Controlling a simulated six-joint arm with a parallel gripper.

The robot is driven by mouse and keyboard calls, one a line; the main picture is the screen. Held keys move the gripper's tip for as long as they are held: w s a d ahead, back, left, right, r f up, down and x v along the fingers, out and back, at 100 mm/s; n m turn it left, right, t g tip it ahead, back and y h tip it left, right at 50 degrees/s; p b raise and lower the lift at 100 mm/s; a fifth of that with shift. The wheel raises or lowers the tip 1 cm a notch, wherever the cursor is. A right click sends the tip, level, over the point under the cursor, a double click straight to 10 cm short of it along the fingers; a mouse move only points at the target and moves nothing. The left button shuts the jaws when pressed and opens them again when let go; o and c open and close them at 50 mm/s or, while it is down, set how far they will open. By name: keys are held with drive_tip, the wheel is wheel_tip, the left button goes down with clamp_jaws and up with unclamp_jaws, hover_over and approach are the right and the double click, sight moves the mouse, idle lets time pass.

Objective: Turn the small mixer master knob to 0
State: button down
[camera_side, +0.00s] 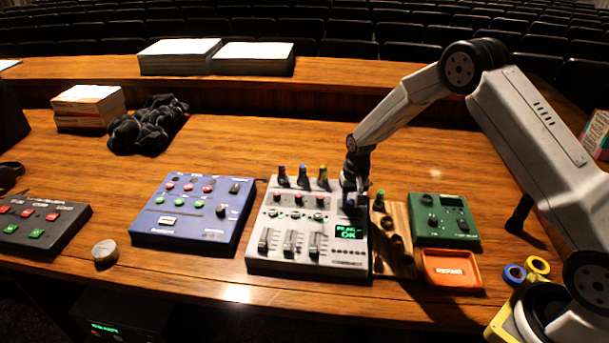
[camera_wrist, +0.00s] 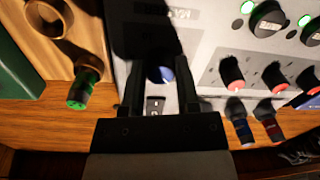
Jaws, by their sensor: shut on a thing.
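The small mixer (camera_side: 345,262) is a light grey box in the side view with faders, red knobs and a green-lit display reading "OK". The knob's pointer and scale are hidden or in shadow.
A wooden holder (camera_side: 404,262) with a green-topped plug stands right of the mixer. Beyond it are a green box (camera_side: 443,238) and an orange "REPAIR" tray (camera_side: 428,270). A blue mixer (camera_side: 190,238) lies to the left. Coloured plugs stand along the mixer's back edge.

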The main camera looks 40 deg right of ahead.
drive_tip(key=n, duration=0.5)
drive_tip(key=shift+n, duration=0.3)
drive_tip(key=n, duration=0.5)
drive_tip(key=shift+g, duration=0.3)
drive_tip(key=n, duration=0.5)
drive_tip(key=shift+n, duration=0.4)
drive_tip(key=n, duration=0.5)
drive_tip(key=shift+w, duration=0.1)
drive_tip(key=shift+n+h, duration=0.3)
drive_tip(key=shift+c, duration=1.7)
unclamp_jaws()
drive_tip(key=shift+r, duration=0.1)
